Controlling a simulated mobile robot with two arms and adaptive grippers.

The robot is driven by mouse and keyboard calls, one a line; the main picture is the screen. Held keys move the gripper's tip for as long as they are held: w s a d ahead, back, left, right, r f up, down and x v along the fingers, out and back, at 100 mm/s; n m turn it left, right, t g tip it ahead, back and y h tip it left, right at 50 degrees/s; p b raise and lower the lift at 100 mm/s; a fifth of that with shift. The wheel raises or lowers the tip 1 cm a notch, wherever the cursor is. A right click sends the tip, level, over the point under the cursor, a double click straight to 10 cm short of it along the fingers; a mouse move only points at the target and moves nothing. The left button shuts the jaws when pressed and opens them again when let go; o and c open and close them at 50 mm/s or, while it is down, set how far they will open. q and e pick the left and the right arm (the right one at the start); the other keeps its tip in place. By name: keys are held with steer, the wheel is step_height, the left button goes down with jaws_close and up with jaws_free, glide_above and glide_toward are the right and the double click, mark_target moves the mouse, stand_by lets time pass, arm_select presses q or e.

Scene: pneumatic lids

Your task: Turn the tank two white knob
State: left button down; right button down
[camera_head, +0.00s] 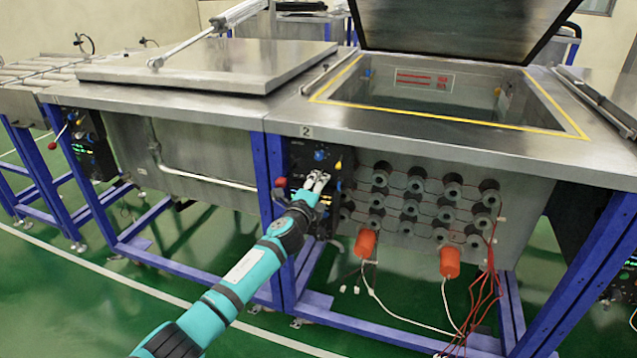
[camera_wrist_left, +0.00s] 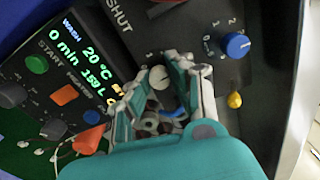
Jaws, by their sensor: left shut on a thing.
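The tank two control panel (camera_head: 300,150) is a dark box under the plate marked 2 (camera_head: 306,131). My left gripper (camera_head: 318,180) reaches it from below and covers its lower middle. In the left wrist view the white knob (camera_wrist_left: 159,77), round with a slot across its face, sits between the fingertips of my left gripper (camera_wrist_left: 163,82). The fingers are shut on the knob, one on each side. In the head view the knob is hidden behind the gripper. My right gripper is in neither view.
A blue knob (camera_wrist_left: 237,44) and a yellow knob (camera_wrist_left: 235,100) stand right of the fingers. Tank two's lid (camera_head: 455,25) is raised; tank one's lid (camera_head: 190,65) is down.

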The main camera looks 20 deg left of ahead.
arm_select(q)
steer(key=shift+f+m, duration=0.1)
steer(key=shift+m, duration=0.4)
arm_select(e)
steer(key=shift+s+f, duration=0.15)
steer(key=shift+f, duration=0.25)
arm_select(q)
steer(key=c, duration=1.2)
jaws_free()
steer(key=s, duration=1.2)
steer(key=shift+a, duration=0.15)
